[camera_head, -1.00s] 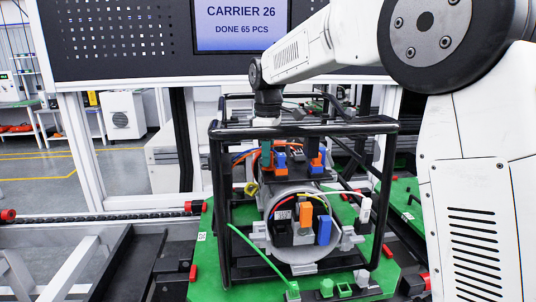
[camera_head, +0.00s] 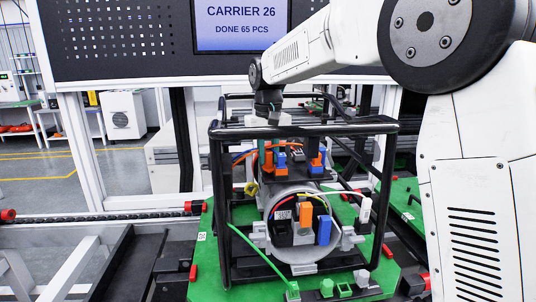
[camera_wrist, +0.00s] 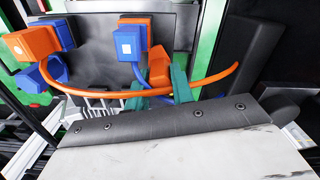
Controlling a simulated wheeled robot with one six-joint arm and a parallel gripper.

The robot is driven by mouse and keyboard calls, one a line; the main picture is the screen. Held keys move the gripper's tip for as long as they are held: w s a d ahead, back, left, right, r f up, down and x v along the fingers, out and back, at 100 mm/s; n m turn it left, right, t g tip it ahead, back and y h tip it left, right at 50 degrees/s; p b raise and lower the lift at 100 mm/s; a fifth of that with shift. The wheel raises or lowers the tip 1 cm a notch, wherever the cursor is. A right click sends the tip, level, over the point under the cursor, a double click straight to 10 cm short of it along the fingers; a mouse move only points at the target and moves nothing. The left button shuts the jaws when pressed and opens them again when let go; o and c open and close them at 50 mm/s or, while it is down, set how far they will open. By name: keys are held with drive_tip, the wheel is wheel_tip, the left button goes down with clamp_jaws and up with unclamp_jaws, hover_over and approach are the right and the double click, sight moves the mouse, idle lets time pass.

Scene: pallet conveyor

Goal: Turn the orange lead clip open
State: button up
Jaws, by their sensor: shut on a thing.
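In the wrist view an orange clip (camera_wrist: 160,66) stands between the two teal fingers of my gripper (camera_wrist: 159,88), which is shut on it. An orange lead (camera_wrist: 215,88) curves past the fingers to the right, and a blue lead passes close behind. In the head view my gripper (camera_head: 265,158) reaches down inside the black frame (camera_head: 300,131), at the top of the round grey motor-like unit (camera_head: 290,190). The held clip is hard to make out there among the blue and orange parts. I cannot tell from the wrist view how far the clip is turned.
The frame's bars surround the unit on a green pallet (camera_head: 210,275). An orange block (camera_head: 305,214) and a blue block (camera_head: 323,231) sit on the unit's front.

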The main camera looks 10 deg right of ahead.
sight(268, 151)
drive_tip(key=shift+r+m, duration=0.1)
drive_tip(key=shift+m, duration=1.2)
drive_tip(key=shift+w, duration=0.1)
drive_tip(key=o, duration=0.7)
drive_tip(key=shift+r, duration=0.1)
wheel_tip(268, 151, up, 8)
drive_tip(key=shift+f, duration=0.2)
